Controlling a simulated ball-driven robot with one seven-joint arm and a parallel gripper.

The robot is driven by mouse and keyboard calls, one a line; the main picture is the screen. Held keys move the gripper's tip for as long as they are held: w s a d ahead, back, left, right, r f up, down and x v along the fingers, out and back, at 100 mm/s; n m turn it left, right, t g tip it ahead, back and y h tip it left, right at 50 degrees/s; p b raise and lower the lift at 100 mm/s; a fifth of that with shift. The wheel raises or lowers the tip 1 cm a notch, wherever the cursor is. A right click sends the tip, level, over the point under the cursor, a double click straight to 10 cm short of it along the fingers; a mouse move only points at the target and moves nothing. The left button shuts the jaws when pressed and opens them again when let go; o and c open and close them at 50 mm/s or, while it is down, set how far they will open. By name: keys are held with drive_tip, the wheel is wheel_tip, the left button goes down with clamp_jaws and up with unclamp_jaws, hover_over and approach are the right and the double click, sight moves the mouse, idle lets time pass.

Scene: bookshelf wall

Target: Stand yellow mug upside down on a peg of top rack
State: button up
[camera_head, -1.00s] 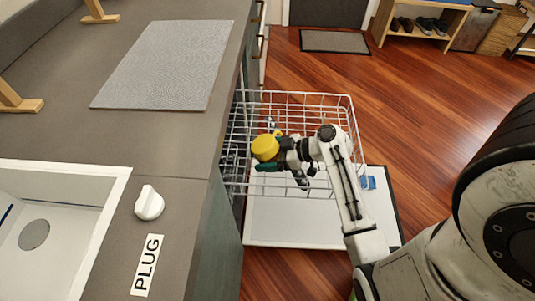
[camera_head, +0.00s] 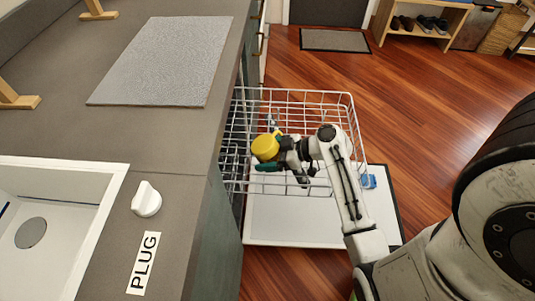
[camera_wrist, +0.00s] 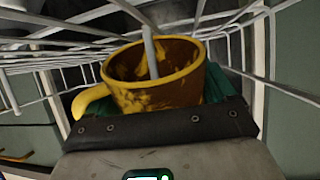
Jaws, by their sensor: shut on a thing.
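The yellow mug (camera_head: 264,147) is held upside down over the wire top rack (camera_head: 338,98), its round base facing up in the head view. My gripper (camera_head: 272,150) is shut on the mug, with its green finger pads at the mug's sides. In the wrist view I look into the open mouth of the mug (camera_wrist: 155,72), with its handle at the left. A white peg (camera_wrist: 151,55) of the rack runs into the mouth. Whether the mug rests on the peg is hidden.
The rack is pulled out above the open white dishwasher door (camera_head: 290,222). A blue item (camera_head: 368,182) lies at the door's right. The grey counter (camera_head: 185,140) with a mat (camera_head: 165,60) and sink (camera_head: 60,190) borders the rack at left.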

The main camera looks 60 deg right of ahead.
drive_tip(key=o, duration=0.9)
drive_tip(key=shift+o, duration=0.2)
drive_tip(key=p+v, duration=0.1)
drive_tip(key=v, duration=0.9)
drive_tip(key=shift+s+d+r, duration=0.1)
drive_tip(key=shift+s+r, duration=0.1)
drive_tip(key=shift+s, duration=0.15)
